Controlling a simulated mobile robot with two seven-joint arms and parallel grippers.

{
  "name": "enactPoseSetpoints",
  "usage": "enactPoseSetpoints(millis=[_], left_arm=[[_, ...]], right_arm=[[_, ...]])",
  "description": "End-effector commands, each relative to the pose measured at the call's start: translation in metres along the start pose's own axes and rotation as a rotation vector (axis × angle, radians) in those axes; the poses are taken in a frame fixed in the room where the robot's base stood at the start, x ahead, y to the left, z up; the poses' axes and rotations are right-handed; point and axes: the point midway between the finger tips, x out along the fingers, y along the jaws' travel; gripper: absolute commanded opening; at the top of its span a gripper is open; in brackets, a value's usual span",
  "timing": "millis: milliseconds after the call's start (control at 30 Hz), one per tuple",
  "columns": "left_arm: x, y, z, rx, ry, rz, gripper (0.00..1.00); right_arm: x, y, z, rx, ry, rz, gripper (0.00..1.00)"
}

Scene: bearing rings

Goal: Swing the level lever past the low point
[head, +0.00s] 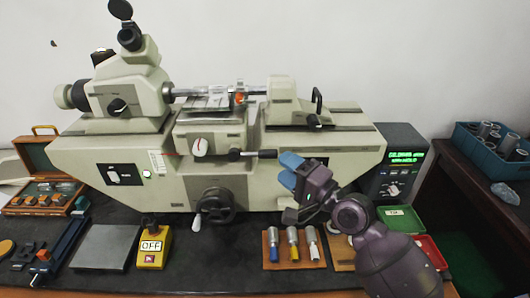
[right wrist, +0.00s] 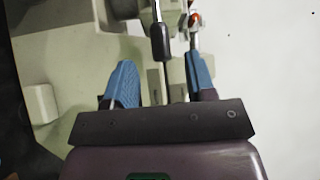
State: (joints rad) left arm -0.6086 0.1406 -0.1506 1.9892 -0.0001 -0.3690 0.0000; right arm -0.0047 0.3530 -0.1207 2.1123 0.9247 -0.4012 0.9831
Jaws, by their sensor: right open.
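The level lever (head: 262,154) is a short dark handle sticking out to the right from the front of the pale green measuring machine (head: 320,165). My right gripper (head: 288,168) has blue fingertips and is just right of the lever's end, in front of the machine. In the right wrist view the black lever handle (right wrist: 159,42) points toward the gap between the two spread blue fingers (right wrist: 160,68). The gripper is open, and neither finger appears to touch the lever. My left gripper is not in view.
A handwheel (head: 216,203) sits below the lever. A yellow OFF box (head: 153,248), several coloured-handle tools (head: 293,246) and a dark display box (head: 398,165) stand around the machine. A blue bin (head: 490,150) is at the right. The mat's front middle is clear.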

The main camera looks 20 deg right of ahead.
Motion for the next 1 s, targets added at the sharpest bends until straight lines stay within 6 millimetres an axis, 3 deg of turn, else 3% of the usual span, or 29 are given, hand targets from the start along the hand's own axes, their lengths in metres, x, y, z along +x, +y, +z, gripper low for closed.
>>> enactPoseSetpoints(millis=[200,400,833,867,1000], left_arm=[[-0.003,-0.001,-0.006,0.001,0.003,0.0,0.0],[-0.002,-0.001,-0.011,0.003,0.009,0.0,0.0],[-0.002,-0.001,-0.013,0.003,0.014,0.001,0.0],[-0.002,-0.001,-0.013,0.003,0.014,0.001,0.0],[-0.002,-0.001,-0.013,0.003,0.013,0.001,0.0]], right_arm=[[0.039,-0.002,0.0,-0.001,-0.001,-0.001,0.51],[0.061,0.0,0.0,-0.003,-0.001,0.001,0.51],[0.07,0.001,0.0,-0.003,0.0,0.002,0.51],[0.069,0.001,0.0,-0.003,0.0,0.002,0.49],[0.069,0.001,0.0,-0.003,0.0,0.002,0.28]])
